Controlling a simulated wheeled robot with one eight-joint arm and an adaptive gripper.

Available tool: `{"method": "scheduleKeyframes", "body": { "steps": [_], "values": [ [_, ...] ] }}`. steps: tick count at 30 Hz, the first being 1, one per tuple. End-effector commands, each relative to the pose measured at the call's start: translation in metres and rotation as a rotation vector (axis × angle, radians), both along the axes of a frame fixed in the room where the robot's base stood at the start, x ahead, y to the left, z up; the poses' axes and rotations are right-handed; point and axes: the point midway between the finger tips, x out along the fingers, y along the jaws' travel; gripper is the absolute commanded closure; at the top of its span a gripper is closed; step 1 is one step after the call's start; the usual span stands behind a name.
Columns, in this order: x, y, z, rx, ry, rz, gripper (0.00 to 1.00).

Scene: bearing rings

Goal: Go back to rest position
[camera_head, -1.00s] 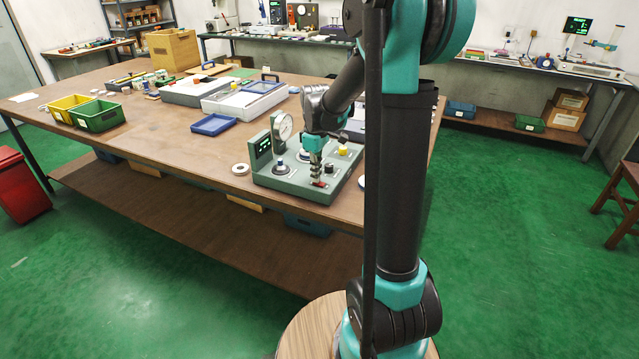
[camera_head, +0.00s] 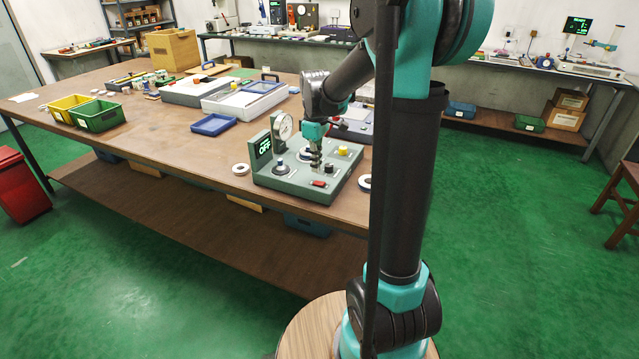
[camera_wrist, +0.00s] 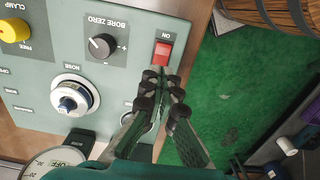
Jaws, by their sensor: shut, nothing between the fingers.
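My gripper (camera_head: 315,163) is over the grey-green bearing gauge station (camera_head: 288,190) near the table's front edge. Its fingers are together with nothing between them. In the wrist view, the closed fingertips (camera_wrist: 164,78) lie just below the red ON switch (camera_wrist: 163,52). The switch also shows in the head view (camera_head: 319,183), clear of the gripper. The station has a dial gauge (camera_head: 283,126), a display (camera_head: 264,147) that seems to read OFF, and a yellow clamp knob (camera_head: 343,150). The black BORE ZERO knob (camera_wrist: 102,45) and the nose post (camera_wrist: 69,98) are beside the fingers.
A pale ring (camera_head: 240,169) lies left of the station, and another (camera_head: 364,182) lies at its right. A blue tray (camera_head: 213,125) and yellow (camera_head: 66,104) and green (camera_head: 98,116) bins are farther left. The table's front left is clear.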

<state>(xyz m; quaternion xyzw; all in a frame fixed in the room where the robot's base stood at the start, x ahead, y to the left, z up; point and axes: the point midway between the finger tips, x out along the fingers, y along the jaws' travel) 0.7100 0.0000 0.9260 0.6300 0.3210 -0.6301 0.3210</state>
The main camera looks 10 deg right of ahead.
Motion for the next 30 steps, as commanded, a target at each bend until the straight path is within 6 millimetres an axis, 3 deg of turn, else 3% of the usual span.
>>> {"method": "scheduleKeyframes", "body": {
  "steps": [12,23,26,30],
  "values": [
    [0.0,0.0,0.027,0.0,0.0,0.0,1.0],
    [-0.002,0.0,0.028,0.0,-0.001,-0.005,1.0],
    [-0.012,-0.003,0.023,0.002,-0.018,-0.045,1.0],
    [-0.048,-0.013,0.006,0.014,-0.077,-0.198,1.0]
  ]
}}
